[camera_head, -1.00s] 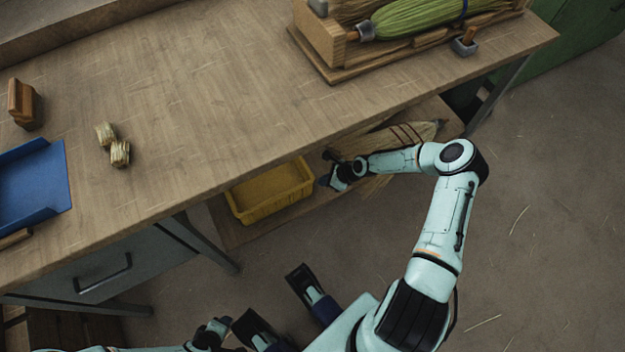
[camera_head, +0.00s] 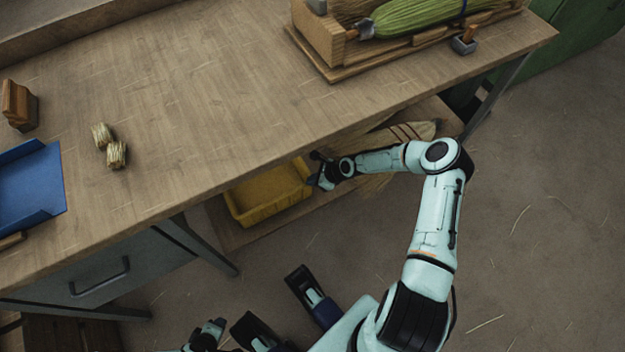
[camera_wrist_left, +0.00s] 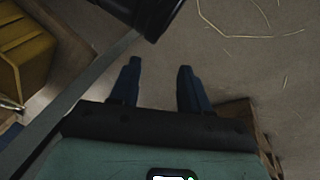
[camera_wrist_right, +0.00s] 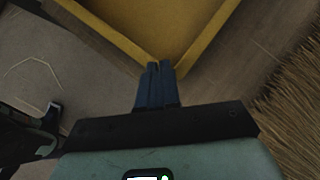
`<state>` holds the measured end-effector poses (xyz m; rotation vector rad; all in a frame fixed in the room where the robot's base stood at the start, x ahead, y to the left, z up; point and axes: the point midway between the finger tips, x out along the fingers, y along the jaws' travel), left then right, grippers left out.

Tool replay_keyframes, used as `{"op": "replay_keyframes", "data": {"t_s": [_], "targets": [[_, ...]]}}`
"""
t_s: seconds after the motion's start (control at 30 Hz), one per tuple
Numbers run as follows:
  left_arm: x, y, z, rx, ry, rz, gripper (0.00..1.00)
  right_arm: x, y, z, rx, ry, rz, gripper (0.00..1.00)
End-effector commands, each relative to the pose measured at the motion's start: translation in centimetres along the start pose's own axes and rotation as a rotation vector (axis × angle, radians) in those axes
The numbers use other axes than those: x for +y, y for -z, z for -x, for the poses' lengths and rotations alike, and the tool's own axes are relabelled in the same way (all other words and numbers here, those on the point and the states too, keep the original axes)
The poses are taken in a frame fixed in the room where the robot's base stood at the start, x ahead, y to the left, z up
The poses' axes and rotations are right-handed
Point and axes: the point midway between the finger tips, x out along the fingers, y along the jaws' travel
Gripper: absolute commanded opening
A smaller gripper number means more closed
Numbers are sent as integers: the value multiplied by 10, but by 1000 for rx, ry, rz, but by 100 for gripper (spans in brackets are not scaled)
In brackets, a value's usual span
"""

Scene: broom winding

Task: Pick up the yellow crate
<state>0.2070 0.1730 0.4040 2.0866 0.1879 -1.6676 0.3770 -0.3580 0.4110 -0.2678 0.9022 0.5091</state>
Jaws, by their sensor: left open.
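The yellow crate (camera_head: 268,212) sits on the low shelf under the workbench, partly hidden by the bench top. My right gripper (camera_head: 322,172) is at the crate's right end. In the right wrist view, its fingers (camera_wrist_right: 160,72) are nearly together at a corner of the crate's rim (camera_wrist_right: 120,38), with the thin wall apparently between them. My left gripper (camera_head: 215,328) is low at the bottom of the head view, away from the crate. In the left wrist view its fingers (camera_wrist_left: 158,75) are apart and empty, and the crate (camera_wrist_left: 25,55) shows at upper left.
A straw broom (camera_head: 405,132) lies on the shelf right of the crate. The bench top (camera_head: 200,90) overhangs the crate, and a bench leg (camera_head: 205,245) stands to its left. A blue tray (camera_head: 30,185) and straw bundles (camera_head: 116,155) are on top. Floor in front is clear.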

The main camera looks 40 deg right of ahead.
Motion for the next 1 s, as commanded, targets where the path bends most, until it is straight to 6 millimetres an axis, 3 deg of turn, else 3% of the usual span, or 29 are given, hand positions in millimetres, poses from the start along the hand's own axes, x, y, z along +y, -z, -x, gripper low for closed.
{"op": "replay_keyframes", "data": {"t_s": [0.03, 0.3, 0.6, 0.73, 1.0], "targets": [[3, -8, 10, -24, -3, -3, 46, 4, 27, 10, 31, -13, -23, 0], [15, -51, 47, -159, -11, -14, 46, 4, 86, 57, 28, -9, -27, 0], [21, -79, 72, -253, -15, -21, 46, 3, 148, 102, 27, -5, -22, 0], [22, -84, 76, -269, -15, -22, 46, 3, 158, 110, 23, -5, -15, 0], [22, -85, 76, -271, -15, -22, 46, 2, 159, 111, 21, -5, -11, 0]]}}
